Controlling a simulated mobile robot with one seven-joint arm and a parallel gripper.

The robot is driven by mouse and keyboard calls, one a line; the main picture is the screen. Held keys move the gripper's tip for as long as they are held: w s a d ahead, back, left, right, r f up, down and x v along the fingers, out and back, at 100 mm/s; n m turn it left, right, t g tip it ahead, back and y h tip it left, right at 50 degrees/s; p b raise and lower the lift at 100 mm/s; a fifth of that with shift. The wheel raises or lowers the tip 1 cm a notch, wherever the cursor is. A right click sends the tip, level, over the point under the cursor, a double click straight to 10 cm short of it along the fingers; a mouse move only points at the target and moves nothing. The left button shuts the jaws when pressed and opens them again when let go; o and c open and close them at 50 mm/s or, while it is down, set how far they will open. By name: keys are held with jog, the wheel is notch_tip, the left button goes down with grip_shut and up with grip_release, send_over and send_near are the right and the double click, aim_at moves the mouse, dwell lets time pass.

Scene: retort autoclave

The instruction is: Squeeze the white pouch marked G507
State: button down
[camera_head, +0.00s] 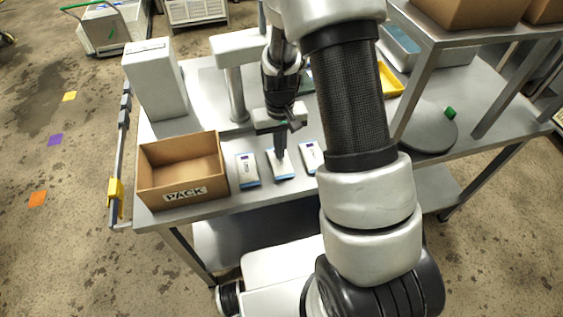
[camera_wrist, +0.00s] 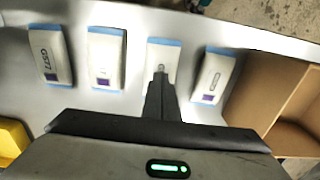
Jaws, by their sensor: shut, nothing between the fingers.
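Several white pouches with blue ends lie flat in a row on the metal table. My gripper (camera_head: 280,153) is shut and empty, pointing down over the middle of the three pouches visible in the head view (camera_head: 284,168). In the wrist view the shut fingertips (camera_wrist: 160,76) overlap the lower part of that pouch (camera_wrist: 164,52) and hide part of its print; I cannot tell whether they touch it. The leftmost pouch (camera_wrist: 47,52) there has a mark that looks like G517, though blurred. Marks on the other pouches (camera_wrist: 105,58) (camera_wrist: 213,75) are too small to read.
An open cardboard box (camera_head: 180,168) marked PACK stands left of the pouches. A tall white box (camera_head: 155,82) stands behind it. A yellow tray (camera_head: 390,80) and a raised shelf (camera_head: 440,35) are to the right. My arm covers part of the table.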

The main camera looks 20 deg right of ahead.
jog(key=shift+f+b, duration=0.5)
jog(key=shift+f, duration=0.1)
dwell(0.3)
jog(key=shift+s+f, duration=0.2)
jog(key=shift+f, duration=0.1)
dwell(1.1)
notch_tip(320, 180, up, 8)
jog(key=p, duration=0.5)
jog(key=shift+w+r, duration=0.2)
dwell(0.6)
jog(key=s+r+t, duration=0.1)
jog(key=s+r, duration=0.2)
jog(key=r, duration=0.6)
jog(key=s+r+t, duration=0.2)
jog(key=r, duration=0.7)
jog(key=s+r+t, duration=0.2)
jog(key=s+r, duration=0.8)
jog(key=s, duration=0.3)
jog(key=shift+s+t, duration=0.2)
jog(key=shift+t, duration=0.1)
